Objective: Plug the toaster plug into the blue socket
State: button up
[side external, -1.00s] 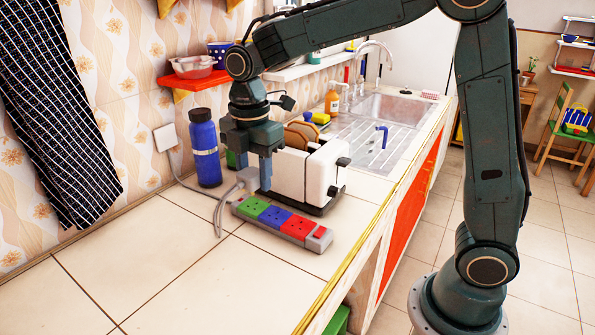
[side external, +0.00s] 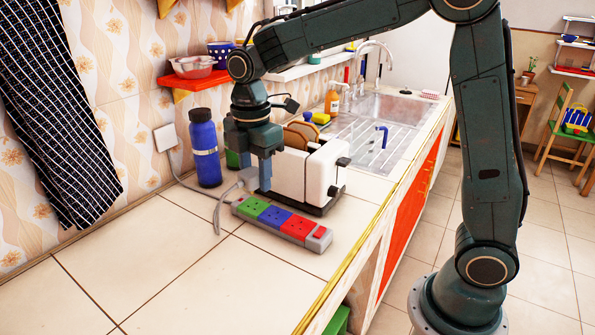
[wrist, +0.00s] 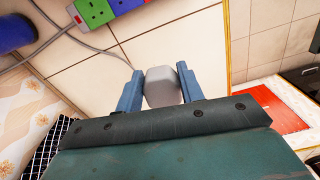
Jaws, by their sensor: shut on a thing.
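In the wrist view the plug (wrist: 161,88) sits between the two blue fingers (wrist: 159,90). The blue socket (side external: 274,216) is in the grey strip, between a green socket and a red one; its edge also shows at the top of the wrist view (wrist: 127,4). The plug is apart from the blue socket. The white toaster (side external: 325,175) with bread in it stands right behind my gripper, which partly hides it.
The green socket (side external: 251,206) and red socket (side external: 297,227) flank the blue one. A grey cable (side external: 217,212) runs from the strip to the wall outlet. A blue bottle (side external: 205,150) stands left of my gripper. The tiled counter in front is clear.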

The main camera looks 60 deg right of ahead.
jog(key=w+d+f+m, duration=0.3)
jog(key=d+f+m, duration=0.6)
jog(key=m, duration=0.7)
jog(key=shift+d+f, duration=0.4)
jog(key=shift+d, duration=0.35)
jog(key=shift+f, duration=0.15)
jog(key=shift+f, duration=2.75)
jog(key=shift+f, duration=0.25)
